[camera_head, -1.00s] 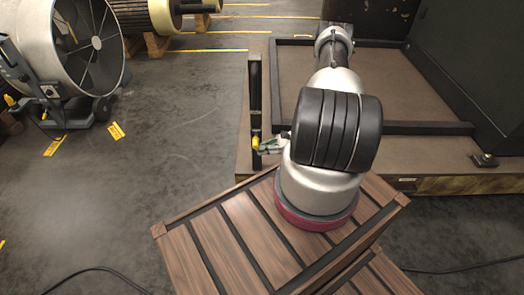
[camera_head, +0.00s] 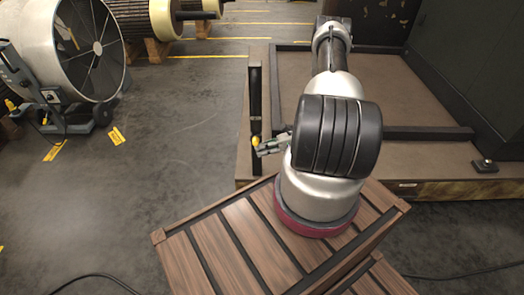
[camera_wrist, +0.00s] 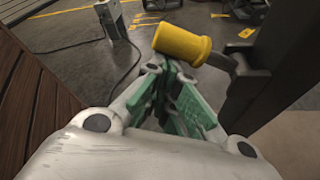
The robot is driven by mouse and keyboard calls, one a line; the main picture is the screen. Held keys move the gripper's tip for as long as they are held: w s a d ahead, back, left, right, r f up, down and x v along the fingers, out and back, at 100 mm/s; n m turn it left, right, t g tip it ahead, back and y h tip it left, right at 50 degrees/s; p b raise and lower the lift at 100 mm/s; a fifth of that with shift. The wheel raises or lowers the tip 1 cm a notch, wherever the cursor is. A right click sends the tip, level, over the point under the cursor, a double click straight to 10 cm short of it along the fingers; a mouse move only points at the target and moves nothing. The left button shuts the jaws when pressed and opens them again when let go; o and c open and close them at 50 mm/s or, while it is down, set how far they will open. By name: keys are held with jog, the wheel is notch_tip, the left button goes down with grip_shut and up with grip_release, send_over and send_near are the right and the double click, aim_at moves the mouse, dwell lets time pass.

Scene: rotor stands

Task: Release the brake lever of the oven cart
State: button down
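The oven cart (camera_head: 215,188) is a low brown platform with a dark raised frame, beyond my arm. The brake lever shows at its left edge as a short yellow handle (camera_head: 256,141) beside a dark upright post (camera_head: 255,92). In the wrist view the yellow handle (camera_wrist: 183,43) lies nearly level on a dark arm, just beyond my fingertips. My gripper (camera_head: 266,146) is just right of the handle. In the wrist view my gripper (camera_wrist: 172,76) has its green-padded fingers drawn close together, with nothing seen between them. Whether a fingertip touches the handle cannot be told.
A large drum fan (camera_head: 75,45) stands at the left. Rotors (camera_head: 150,14) rest on wooden supports at the back. A dark panel (camera_head: 455,60) rises at the right of the cart. A cable (camera_head: 95,276) lies on the floor.

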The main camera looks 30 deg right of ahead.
dwell(0.4)
jog(key=s+d, duration=0.5)
jog(key=d, duration=0.2)
jog(key=shift+s+d+f, duration=0.25)
jog(key=shift+d+f, duration=0.1)
dwell(0.5)
